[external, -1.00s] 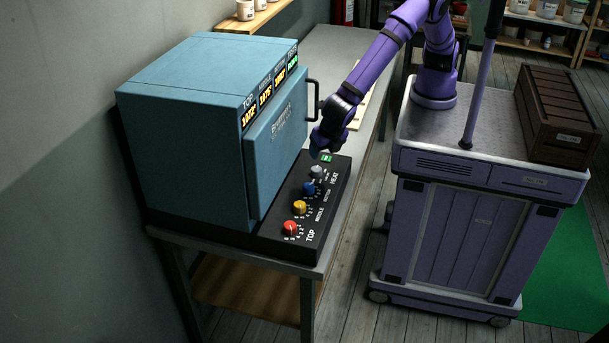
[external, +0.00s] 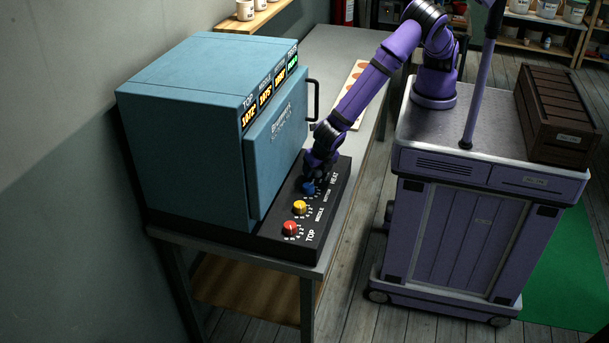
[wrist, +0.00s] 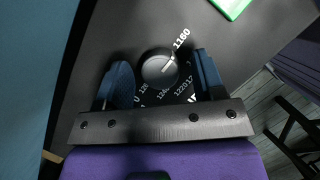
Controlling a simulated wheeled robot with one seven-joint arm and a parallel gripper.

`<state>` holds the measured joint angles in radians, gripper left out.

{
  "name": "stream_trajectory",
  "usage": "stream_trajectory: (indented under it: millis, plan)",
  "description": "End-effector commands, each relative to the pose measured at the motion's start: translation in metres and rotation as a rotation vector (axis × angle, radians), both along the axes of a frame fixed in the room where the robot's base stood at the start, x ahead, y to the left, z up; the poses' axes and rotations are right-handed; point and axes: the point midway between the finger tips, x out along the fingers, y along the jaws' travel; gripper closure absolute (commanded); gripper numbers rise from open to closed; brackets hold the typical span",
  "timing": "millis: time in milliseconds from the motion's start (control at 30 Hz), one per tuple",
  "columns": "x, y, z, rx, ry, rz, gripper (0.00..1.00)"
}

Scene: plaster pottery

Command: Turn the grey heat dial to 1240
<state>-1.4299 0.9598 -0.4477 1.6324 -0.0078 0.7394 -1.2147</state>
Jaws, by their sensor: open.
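The grey heat dial (wrist: 158,68) is round and dark in the wrist view, set in the black control panel (wrist: 140,25). A pale pointer line on it aims to the upper right, towards the printed 1160. Other numbers, including 1240, curve below it, partly hidden by the dial and my gripper. My gripper (wrist: 162,64) is open, with one blue finger on each side of the dial; I cannot tell whether they touch it. In the external view my gripper (external: 314,180) is low over the panel and hides the grey dial.
Blue (external: 308,188), yellow (external: 300,207) and red (external: 290,228) dials line up nearer on the panel. The blue kiln (external: 180,130), with its door handle (external: 315,97), stands close to my arm. A green switch (wrist: 231,7) sits past the dial.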

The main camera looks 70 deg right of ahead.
Motion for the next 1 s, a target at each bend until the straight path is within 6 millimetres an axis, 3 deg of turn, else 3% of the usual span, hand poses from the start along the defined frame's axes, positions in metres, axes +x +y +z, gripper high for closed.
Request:
stream_trajectory:
  millis: [133, 367, 667, 1000]
  plan:
    - [0.0000, 0.0000, 0.0001, 0.000, 0.000, 0.000, 0.37]
    - [0.0000, 0.0000, 0.0002, 0.000, 0.000, 0.000, 0.85]
    - [0.0004, 0.0001, 0.0003, 0.001, 0.000, -0.030, 0.85]
    - [0.0021, 0.0008, 0.0007, 0.002, 0.001, -0.236, 0.85]
